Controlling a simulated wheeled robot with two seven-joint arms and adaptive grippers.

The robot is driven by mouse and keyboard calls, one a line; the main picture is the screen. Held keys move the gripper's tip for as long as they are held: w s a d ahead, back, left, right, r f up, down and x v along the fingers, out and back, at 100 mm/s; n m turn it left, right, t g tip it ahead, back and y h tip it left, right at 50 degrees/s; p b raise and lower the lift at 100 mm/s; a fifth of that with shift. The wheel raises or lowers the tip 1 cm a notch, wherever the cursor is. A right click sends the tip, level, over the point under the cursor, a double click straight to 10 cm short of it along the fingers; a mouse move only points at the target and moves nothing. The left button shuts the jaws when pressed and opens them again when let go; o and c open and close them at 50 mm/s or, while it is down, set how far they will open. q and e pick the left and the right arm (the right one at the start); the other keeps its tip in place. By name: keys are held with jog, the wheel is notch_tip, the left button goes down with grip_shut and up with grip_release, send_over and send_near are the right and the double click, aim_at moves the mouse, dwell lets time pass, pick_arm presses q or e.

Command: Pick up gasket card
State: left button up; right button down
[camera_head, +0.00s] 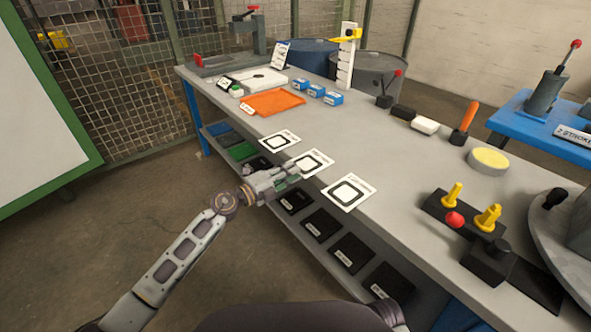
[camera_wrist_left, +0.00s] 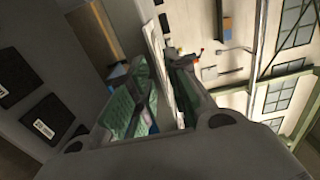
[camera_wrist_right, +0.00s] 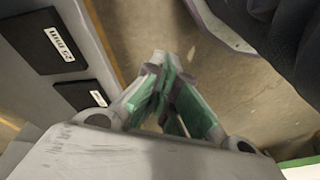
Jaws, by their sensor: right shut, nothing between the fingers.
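Three white gasket cards with black square outlines lie in a row along the near edge of the grey bench: a far one (camera_head: 280,142), a middle one (camera_head: 313,159) and a near one (camera_head: 349,192). My left gripper (camera_head: 294,175) is at the bench edge, at the middle card, and hides part of it. In the left wrist view a thin white edge, seemingly the middle card (camera_wrist_left: 158,50), runs between the green-padded fingers (camera_wrist_left: 158,90); a gap shows, so the fingers look open around it. My right gripper (camera_wrist_right: 168,75) is shut and empty, away from the cards.
A shelf under the bench holds several black packs (camera_head: 322,225). An orange mat (camera_head: 271,103) and blue boxes (camera_head: 315,90) lie farther back. A black fixture with yellow pegs (camera_head: 453,194) stands at the right. The bench middle is clear.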

pick_arm(q)
jog(key=shift+w+d, duration=0.45)
jog(key=shift+d, duration=0.15)
pick_arm(e)
jog(key=shift+w+d+f, duration=0.15)
jog(key=shift+w+f, duration=0.05)
jog(key=shift+f, duration=0.55)
pick_arm(q)
jog(key=shift+c, duration=0.3)
pick_arm(e)
jog(key=shift+s, duration=0.1)
pick_arm(q)
grip_shut()
pick_arm(e)
jog(key=shift+s, duration=0.1)
